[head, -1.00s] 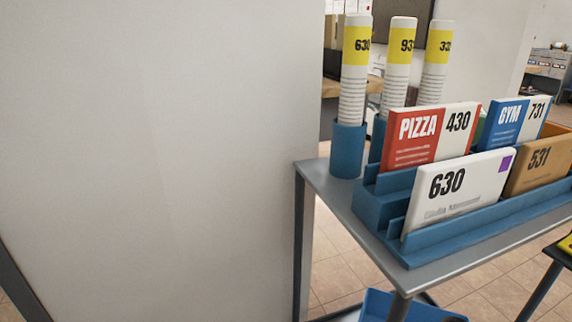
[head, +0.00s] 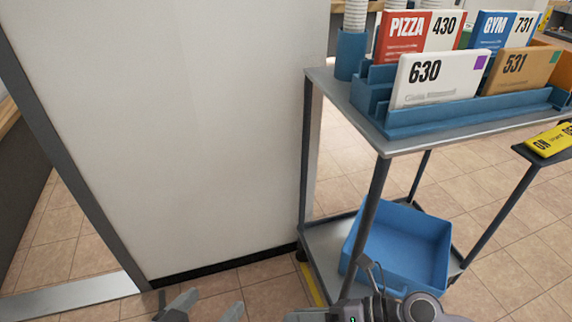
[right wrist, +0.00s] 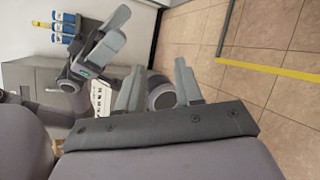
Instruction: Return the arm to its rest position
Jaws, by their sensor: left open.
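My left gripper (head: 205,308) shows at the bottom edge of the head view, low in front of the white wall. Its two fingers are apart with nothing between them, and the rest of it is cut off. Grey links of my arm (head: 385,308) show at the bottom, in front of the cart's lower shelf. In the right wrist view my right gripper (right wrist: 158,88) has its fingers apart. No held object shows between them; a round grey part of my own body shows behind.
A metal cart (head: 385,148) stands at right, holding a blue rack (head: 450,118) of numbered mail pieces. A blue bin (head: 410,245) sits on its lower shelf. A white wall (head: 170,130) fills the left. A yellow parcel (head: 550,140) lies at the right edge. Tiled floor is open below.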

